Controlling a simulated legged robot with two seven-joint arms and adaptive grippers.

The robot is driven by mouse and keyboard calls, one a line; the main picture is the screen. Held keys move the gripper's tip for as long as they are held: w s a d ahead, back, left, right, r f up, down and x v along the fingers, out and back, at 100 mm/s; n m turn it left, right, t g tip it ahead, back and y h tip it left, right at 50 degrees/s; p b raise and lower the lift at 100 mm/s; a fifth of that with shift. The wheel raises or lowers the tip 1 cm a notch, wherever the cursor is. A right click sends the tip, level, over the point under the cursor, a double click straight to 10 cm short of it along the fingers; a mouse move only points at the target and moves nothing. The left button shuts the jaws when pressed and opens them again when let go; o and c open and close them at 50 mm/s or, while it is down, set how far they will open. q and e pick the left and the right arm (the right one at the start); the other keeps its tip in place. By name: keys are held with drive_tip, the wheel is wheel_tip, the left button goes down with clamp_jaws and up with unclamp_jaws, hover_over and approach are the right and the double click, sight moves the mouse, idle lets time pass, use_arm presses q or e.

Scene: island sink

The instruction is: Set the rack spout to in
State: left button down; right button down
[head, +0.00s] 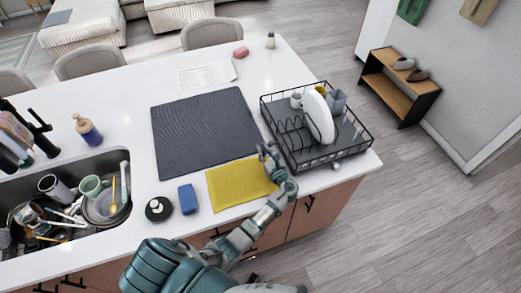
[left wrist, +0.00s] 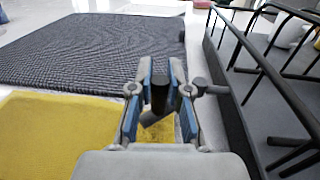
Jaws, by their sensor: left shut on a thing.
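The black wire dish rack (head: 318,152) stands at the right end of the white island, on a dark tray. My left gripper (head: 268,153) is beside the rack's left side, low over the counter. In the left wrist view my left gripper (left wrist: 160,90) is shut on a short dark cylindrical piece (left wrist: 159,95), which looks like the rack spout. The fingers hide part of it, and I cannot tell which way it is set. The rack tray's edge (left wrist: 232,115) runs just right of the fingers. My right gripper is not in view.
A yellow cloth (head: 238,184) lies left of my gripper, with a dark drying mat (head: 203,132) behind it. The rack holds a white plate (head: 317,117) and cups. A blue sponge (head: 188,199) and a full sink (head: 72,205) are further left.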

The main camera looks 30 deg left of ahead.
use_arm(q)
drive_tip(key=shift+w+d+n+g+y, duration=0.1)
drive_tip(key=shift+d+n+g+y, duration=0.2)
drive_tip(key=shift+n+g, duration=0.15)
drive_tip(key=c, duration=1.1)
unclamp_jaws()
drive_tip(key=shift+d, duration=0.1)
drive_tip(key=v, duration=1.2)
drive_tip(key=shift+w+d, duration=0.1)
drive_tip(key=shift+w, duration=0.05)
